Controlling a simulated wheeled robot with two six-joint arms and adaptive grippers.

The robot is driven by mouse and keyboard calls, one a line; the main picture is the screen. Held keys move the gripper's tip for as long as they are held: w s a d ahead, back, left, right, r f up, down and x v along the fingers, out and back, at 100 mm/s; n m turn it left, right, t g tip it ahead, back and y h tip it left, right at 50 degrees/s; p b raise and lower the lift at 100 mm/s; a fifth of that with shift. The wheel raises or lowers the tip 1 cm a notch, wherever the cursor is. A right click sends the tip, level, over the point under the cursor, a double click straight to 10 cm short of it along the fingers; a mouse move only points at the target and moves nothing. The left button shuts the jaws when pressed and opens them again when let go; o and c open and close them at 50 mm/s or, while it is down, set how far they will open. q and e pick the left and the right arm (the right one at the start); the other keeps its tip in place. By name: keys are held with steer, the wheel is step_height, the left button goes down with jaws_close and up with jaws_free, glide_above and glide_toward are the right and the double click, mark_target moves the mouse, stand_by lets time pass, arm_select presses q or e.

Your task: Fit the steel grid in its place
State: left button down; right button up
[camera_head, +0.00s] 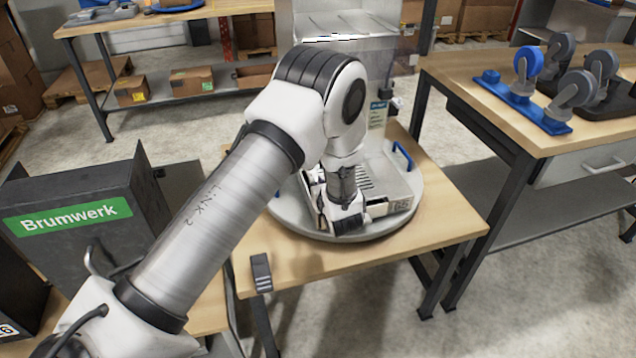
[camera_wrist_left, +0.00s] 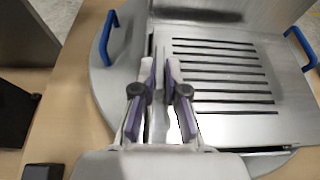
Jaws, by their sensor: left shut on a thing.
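The steel grid (camera_wrist_left: 225,108), a flat plate with several dark slots, lies on or just over the metal base of the dispenser (camera_head: 384,125). It also shows in the head view (camera_head: 381,183), partly behind my arm. My left gripper (camera_wrist_left: 160,66) is at the grid's left side in the wrist view, its fingers closed on a thin upright metal piece that seems part of the grid. In the head view my left gripper (camera_head: 342,222) is low over the round plate's front. Whether the grid sits fully flat is hard to tell. My right gripper is not in view.
The dispenser stands on a round grey plate (camera_head: 293,214) with blue handles (camera_head: 402,155) on a wooden table (camera_head: 440,217). A small dark block (camera_head: 261,272) is at the table's front-left. A dark Brumwerk box (camera_head: 75,215) stands left; a bench with casters (camera_head: 528,64) is right.

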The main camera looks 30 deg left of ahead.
arm_select(q)
steer(key=shift+f, duration=0.15)
steer(key=shift+f+b, duration=0.35)
steer(key=shift+b, duration=0.1)
steer(key=shift+f, duration=0.3)
steer(key=c, duration=1.1)
jaws_free()
steer(key=shift+c, duration=0.2)
